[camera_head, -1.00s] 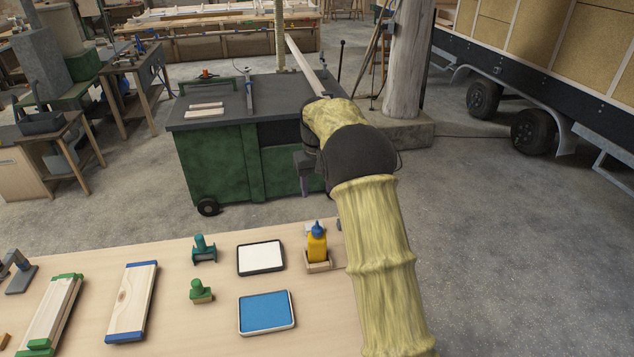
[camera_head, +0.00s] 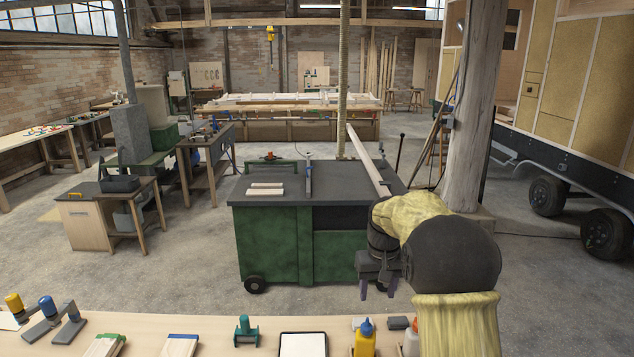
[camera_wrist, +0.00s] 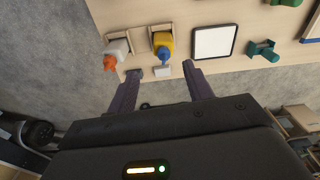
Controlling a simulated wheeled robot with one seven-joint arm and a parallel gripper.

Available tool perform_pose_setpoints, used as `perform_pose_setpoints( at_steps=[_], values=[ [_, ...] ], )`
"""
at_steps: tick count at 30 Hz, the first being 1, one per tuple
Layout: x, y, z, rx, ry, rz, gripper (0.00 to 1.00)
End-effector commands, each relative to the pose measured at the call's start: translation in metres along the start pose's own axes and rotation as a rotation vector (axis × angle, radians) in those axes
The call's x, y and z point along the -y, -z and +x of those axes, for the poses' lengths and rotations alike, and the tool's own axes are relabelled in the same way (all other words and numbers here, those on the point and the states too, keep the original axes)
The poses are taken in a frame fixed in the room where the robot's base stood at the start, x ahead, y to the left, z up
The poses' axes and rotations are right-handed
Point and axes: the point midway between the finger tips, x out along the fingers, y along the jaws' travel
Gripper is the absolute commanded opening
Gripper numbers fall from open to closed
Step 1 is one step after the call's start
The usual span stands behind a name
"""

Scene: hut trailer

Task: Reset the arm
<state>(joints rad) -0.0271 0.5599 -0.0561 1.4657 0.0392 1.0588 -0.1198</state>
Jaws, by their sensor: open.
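My gripper (camera_head: 379,291) is open and empty, with its two purple-grey fingers pointing down just beyond the far edge of the workbench, in front of the green cabinet table. In the wrist view my gripper (camera_wrist: 160,92) shows its fingers spread apart with nothing between them. My arm, in a yellow sleeve with a dark joint, rises at the right of the head view.
The workbench (camera_head: 240,326) holds a white pad (camera_head: 303,344), a teal stamp (camera_head: 246,330), a yellow bottle (camera_head: 364,340) and wooden boards. The green cabinet (camera_head: 270,240) stands beyond it. A post (camera_head: 470,110) and a trailer are at right. Floor between is clear.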

Motion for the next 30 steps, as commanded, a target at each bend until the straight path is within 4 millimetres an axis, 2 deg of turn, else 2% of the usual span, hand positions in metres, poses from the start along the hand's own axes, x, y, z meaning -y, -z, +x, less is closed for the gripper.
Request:
perform_pose_setpoints(
  at_steps=[1, 11, 24, 27, 30],
  values=[
    [0.001, -0.013, -0.001, -0.008, 0.0, 0.006, 0.51],
    [0.009, -0.101, 0.009, -0.076, -0.004, 0.042, 0.51],
    [0.023, -0.239, 0.032, -0.161, -0.01, 0.076, 0.51],
    [0.025, -0.256, 0.036, -0.172, -0.01, 0.08, 0.51],
    [0.025, -0.261, 0.037, -0.175, -0.011, 0.082, 0.51]
  ],
)
